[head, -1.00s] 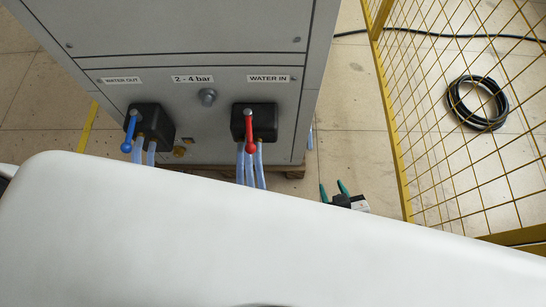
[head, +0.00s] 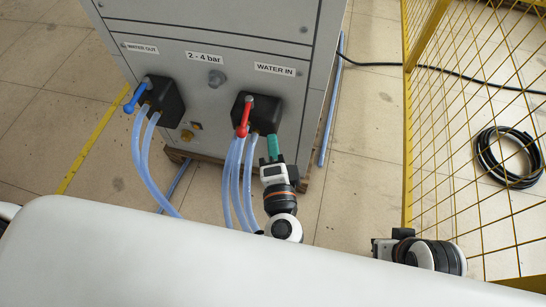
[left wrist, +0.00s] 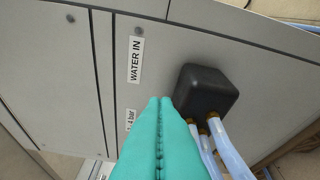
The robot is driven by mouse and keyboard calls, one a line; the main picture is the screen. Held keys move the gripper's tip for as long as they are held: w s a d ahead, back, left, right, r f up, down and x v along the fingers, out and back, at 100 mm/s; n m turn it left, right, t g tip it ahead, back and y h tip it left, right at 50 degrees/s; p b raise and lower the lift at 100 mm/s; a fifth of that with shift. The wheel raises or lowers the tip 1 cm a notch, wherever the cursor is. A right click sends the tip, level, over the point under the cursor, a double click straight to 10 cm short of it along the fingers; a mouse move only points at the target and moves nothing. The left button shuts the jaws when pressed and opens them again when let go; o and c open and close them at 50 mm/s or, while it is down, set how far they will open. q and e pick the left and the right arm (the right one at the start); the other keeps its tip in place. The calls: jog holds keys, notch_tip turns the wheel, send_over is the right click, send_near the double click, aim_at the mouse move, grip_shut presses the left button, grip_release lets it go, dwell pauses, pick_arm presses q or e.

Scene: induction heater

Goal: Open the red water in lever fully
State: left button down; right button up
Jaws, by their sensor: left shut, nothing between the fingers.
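The red water in lever (head: 243,117) hangs down at the front of a black valve box (head: 265,110) below the WATER IN label (head: 275,69). My left gripper (head: 273,144) has its green fingers pressed together, empty, close to the right lower side of that box. Whether it touches the box is unclear. In the left wrist view the shut fingers (left wrist: 160,103) point at the panel beside the black box (left wrist: 207,90); the red lever does not show there. My right gripper (head: 384,248) shows only its body at lower right; its fingers are hidden.
Blue hoses (head: 236,185) hang below the box. A blue lever (head: 136,96) sits on the water out box (head: 166,97) to the left. A yellow mesh fence (head: 409,140) stands at right.

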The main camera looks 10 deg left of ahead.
aim_at(244, 136)
pick_arm(q)
jog(key=w+a+f, duration=0.1)
jog(key=w+a, duration=0.3)
jog(key=a, duration=0.1)
jog(key=shift+a, duration=0.15)
jog(key=shift+s+a+f+m+t+h+p, duration=0.15)
jog(key=shift+a+m+h, duration=0.25)
jog(key=shift+a+h, duration=0.2)
jog(key=shift+s+a+r+m+t+h+p, duration=0.1)
jog(key=shift+a+m+t+h+p, duration=0.05)
jog(key=shift+a+m+h, duration=0.4)
jog(key=shift+f, duration=0.1)
